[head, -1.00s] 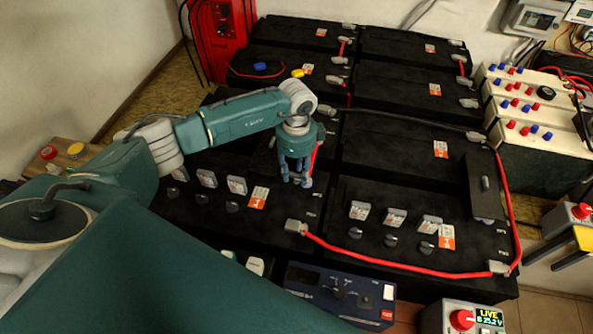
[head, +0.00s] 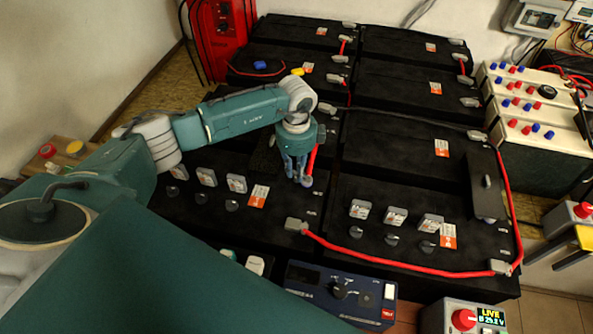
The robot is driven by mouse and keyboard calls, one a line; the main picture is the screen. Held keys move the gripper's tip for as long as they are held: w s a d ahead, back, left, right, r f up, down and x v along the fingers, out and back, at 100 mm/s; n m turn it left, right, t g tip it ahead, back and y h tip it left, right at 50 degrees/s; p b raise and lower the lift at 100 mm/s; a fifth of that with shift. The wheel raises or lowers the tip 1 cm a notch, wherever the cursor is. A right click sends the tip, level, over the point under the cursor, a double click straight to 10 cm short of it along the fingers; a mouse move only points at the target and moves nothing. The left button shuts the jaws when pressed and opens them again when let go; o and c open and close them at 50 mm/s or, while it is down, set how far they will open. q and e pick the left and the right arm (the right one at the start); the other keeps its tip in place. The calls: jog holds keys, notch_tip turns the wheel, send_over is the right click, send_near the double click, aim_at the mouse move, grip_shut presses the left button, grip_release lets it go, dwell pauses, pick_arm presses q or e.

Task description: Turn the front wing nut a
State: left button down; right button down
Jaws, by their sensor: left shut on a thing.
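My left gripper (head: 299,178) points down over the black battery block at the front left (head: 270,213). Its fingers are shut at a small blue-grey piece at the block's right edge. This looks like the front wing nut, mostly hidden by the fingers, so its angle cannot be told. A short red cable (head: 312,160) runs up just to the right of the gripper. My right gripper is not in view.
A red cable (head: 400,264) runs along the front of the right block. Upright grey tags and black knobs stand on both front blocks. A blue meter box (head: 320,290) and a box with a lit display (head: 490,318) stand in front.

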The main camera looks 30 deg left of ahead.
pick_arm(q)
jog(key=m+b, duration=0.1)
jog(key=m, duration=0.2)
jog(key=shift+a+m, duration=0.1)
jog(key=shift+m, duration=0.2)
jog(key=m+b, duration=0.1)
jog(key=m, duration=0.2)
jog(key=shift+w+m+b, duration=0.1)
jog(key=shift+m+b, duration=0.2)
jog(key=shift+b, duration=0.1)
jog(key=m+b, duration=0.2)
jog(key=m, duration=0.2)
jog(key=shift+w+a+m, duration=0.1)
jog(key=shift+m, duration=0.2)
jog(key=shift+m+b, duration=0.75)
jog(key=shift+m, duration=0.85)
jog(key=c, duration=1.7)
grip_release()
jog(key=shift+o, duration=0.2)
